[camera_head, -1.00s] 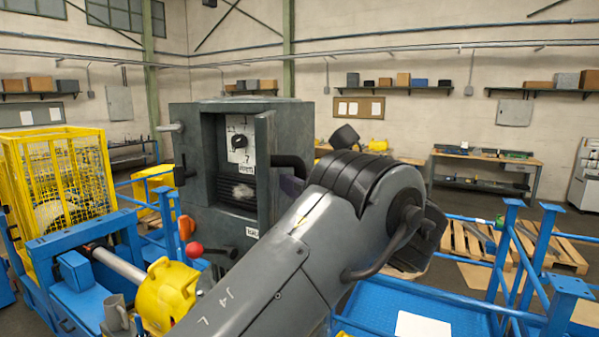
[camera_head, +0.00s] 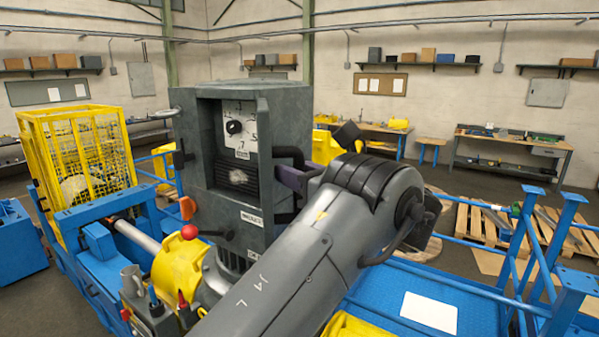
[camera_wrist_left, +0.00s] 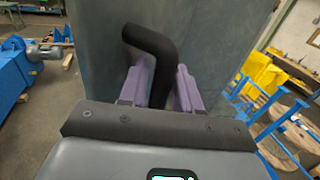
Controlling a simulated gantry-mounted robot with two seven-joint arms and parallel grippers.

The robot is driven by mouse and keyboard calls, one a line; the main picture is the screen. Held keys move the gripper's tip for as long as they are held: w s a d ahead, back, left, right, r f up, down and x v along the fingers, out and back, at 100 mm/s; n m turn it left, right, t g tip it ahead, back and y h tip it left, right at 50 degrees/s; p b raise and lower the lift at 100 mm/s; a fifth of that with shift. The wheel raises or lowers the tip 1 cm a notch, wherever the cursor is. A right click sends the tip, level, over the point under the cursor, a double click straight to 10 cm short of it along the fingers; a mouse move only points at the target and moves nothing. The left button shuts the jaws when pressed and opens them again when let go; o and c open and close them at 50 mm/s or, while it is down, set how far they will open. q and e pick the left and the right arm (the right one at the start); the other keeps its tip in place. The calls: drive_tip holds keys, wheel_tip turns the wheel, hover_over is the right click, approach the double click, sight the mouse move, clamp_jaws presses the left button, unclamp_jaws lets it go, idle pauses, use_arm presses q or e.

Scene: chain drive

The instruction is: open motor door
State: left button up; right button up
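The grey motor housing (camera_head: 215,200) stands left of centre in the head view. Its front recess is exposed, showing a white dial plate (camera_head: 245,137) with a black knob and a dark vent. A grey door panel (camera_head: 266,165) stands at the recess's right edge. A bent black handle (camera_head: 291,153) shows to its right. My left gripper (camera_head: 297,178) is at this handle. In the left wrist view the handle (camera_wrist_left: 155,45) runs down between its two purple fingers (camera_wrist_left: 162,90), which are close on either side. Firm contact cannot be told. My right gripper is out of view.
A red-knobbed lever (camera_head: 190,232) and yellow machine parts (camera_head: 180,270) are below the housing. A yellow mesh cage (camera_head: 80,160) stands at left. Blue rails (camera_head: 550,250) and a blue platform with white paper (camera_head: 429,312) lie at right.

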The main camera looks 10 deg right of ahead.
use_arm(q)
drive_tip(key=shift+o, duration=0.6)
drive_tip(key=shift+s+d, duration=0.35)
drive_tip(key=shift+s, duration=0.1)
drive_tip(key=v, duration=0.9)
drive_tip(key=shift+s+b, duration=0.35)
drive_tip(key=shift+b, duration=0.1)
